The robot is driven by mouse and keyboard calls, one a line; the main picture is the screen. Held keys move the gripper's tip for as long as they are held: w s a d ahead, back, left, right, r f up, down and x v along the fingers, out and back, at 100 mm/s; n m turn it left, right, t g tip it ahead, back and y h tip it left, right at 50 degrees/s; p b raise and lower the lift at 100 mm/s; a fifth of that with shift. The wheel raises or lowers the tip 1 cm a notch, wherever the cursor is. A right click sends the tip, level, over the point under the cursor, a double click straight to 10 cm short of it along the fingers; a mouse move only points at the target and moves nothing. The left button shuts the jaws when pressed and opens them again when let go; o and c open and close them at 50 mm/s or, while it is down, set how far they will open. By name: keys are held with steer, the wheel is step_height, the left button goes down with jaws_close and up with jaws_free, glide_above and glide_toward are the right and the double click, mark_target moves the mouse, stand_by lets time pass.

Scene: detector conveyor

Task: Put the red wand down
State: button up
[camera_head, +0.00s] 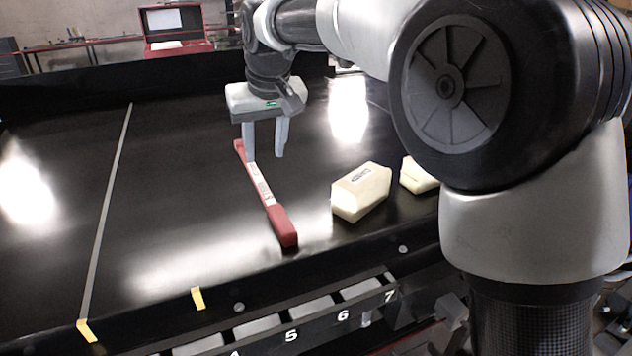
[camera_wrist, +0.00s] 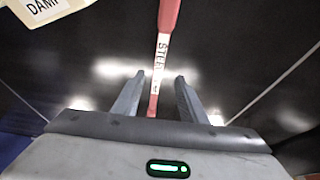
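The red wand (camera_head: 281,225) lies on the black conveyor belt (camera_head: 180,215), its thicker end toward the front edge and its thin end toward the back. A white label with dark lettering runs along its middle. In the wrist view, the wand (camera_wrist: 169,15) runs down between my fingers, with a gap on each side. My gripper (camera_head: 265,157) is over the wand's far part, fingers pointing down. It is open, with the fingers (camera_wrist: 158,90) apart and not closed on the wand. How high the fingertips are above the belt is hard to tell.
A cream block (camera_head: 360,192) with dark lettering sits right of the wand, and a second one (camera_head: 417,176) is partly behind my arm. Numbered bins (camera_head: 300,318) line the front edge. Yellow tape marks (camera_head: 198,299) are at the front. The belt left of the wand is clear.

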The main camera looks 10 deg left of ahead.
steer(key=s+d+r+m, duration=0.1)
steer(key=s+d, duration=0.3)
steer(key=d, duration=0.3)
steer(key=s+d+r+m+t+h, duration=0.1)
steer(key=s+d, duration=0.2)
steer(key=d, duration=0.4)
steer(key=s+d+r+m, duration=0.1)
steer(key=s+d, duration=0.3)
steer(key=d, duration=0.3)
steer(key=s+d+f+m, duration=0.1)
steer(key=s+d+f, duration=0.3)
steer(key=s+d, duration=0.2)
steer(key=s+d+f+m+h, duration=0.1)
steer(key=s+d+f, duration=0.3)
steer(key=s, duration=0.5)
steer(key=shift+s+d+m+t, duration=0.2)
steer(key=shift+d+m+t, duration=0.1)
steer(key=shift+d+m, duration=0.5)
steer(key=shift+r, duration=0.1)
